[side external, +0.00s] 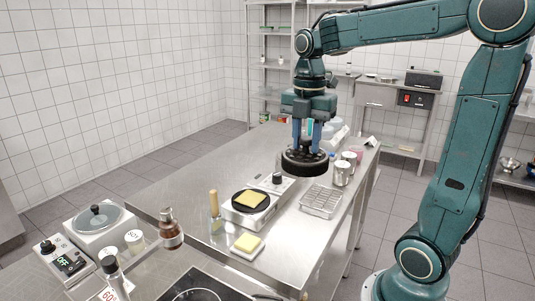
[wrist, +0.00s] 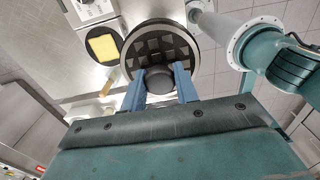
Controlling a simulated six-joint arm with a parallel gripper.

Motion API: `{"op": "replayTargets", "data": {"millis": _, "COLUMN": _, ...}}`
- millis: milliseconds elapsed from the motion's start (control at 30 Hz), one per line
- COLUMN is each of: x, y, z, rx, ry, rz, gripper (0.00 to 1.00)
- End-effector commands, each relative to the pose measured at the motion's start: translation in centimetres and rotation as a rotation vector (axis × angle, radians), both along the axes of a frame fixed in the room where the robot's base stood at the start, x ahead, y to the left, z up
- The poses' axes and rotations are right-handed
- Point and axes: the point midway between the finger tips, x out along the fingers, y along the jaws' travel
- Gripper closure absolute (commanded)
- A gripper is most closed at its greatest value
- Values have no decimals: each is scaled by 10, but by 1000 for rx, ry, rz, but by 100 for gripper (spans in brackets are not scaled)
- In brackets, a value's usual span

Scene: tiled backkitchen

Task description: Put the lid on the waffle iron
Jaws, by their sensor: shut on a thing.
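The round black lid (side external: 305,163) hangs level in the air over the far right part of the steel table. My gripper (side external: 307,146) is shut on the lid's knob from above. In the wrist view my gripper's blue fingers (wrist: 160,80) stand on either side of the knob, and the lid's gridded top (wrist: 159,50) shows. The waffle iron (side external: 262,217) stands on the table, lower and to the left of the lid in the side view. A yellow square waffle (side external: 250,199) lies on its open black plate. In the wrist view the black plate (wrist: 87,36) is left of the lid, apart from it.
A brown bottle (side external: 170,229) is further left. The table's back left is clear.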

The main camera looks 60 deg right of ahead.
Motion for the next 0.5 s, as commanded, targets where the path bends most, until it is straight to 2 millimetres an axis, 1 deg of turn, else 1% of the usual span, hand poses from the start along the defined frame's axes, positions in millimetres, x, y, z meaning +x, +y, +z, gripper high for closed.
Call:
{"op": "replayTargets", "data": {"millis": 167, "x": 6, "y": -1, "z": -2, "rx": 0, "ry": 0, "rz": 0, "gripper": 99}}
{"op": "replayTargets", "data": {"millis": 267, "x": 14, "y": -2, "z": -4, "rx": 0, "ry": 1, "rz": 0, "gripper": 99}}
{"op": "replayTargets", "data": {"millis": 367, "x": 27, "y": -3, "z": -9, "rx": 1, "ry": 2, "rz": 1, "gripper": 99}}
{"op": "replayTargets", "data": {"millis": 500, "x": 51, "y": -4, "z": -18, "rx": 1, "ry": 3, "rz": 2, "gripper": 99}}
